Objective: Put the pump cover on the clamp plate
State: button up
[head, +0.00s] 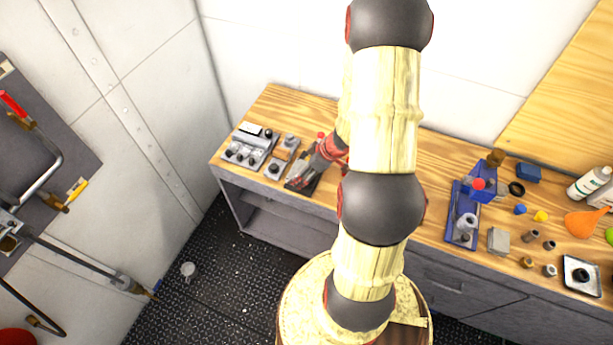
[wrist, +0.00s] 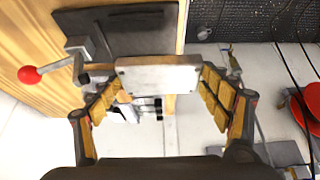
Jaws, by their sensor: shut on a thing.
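My gripper (wrist: 157,82) is shut on a pale grey block-like piece, which I take to be the pump cover (wrist: 158,76); it sits between the yellow-padded fingers. Beyond it in the wrist view is a dark flat plate, apparently the clamp plate (wrist: 135,38), on the wooden bench top. A toggle clamp (wrist: 79,48) with a red ball handle (wrist: 29,74) stands at its left. The held piece overlaps the plate's near edge in the picture; I cannot tell whether they touch.
Left of my gripper on the wooden bench (head: 272,104) are a grey tray of round parts (head: 248,147) and a smaller grey fixture (head: 283,156). A blue stand (head: 462,215), a grey block (head: 498,241), bottles and small parts crowd the right side.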

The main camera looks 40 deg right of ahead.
aim_at(307, 175)
jog(key=d+f, duration=0.1)
jog(key=w+d+f+b, duration=0.1)
jog(key=f, duration=0.1)
jog(key=shift+d+f, duration=0.25)
jog(key=shift+d, duration=0.15)
notch_tip(307, 175, down, 3)
jog(key=shift+d+f+b, duration=0.1)
jog(key=shift+f+b, duration=0.1)
jog(key=shift+b, duration=0.7)
jog(key=shift+r, duration=0.1)
jog(key=o, duration=1.6)
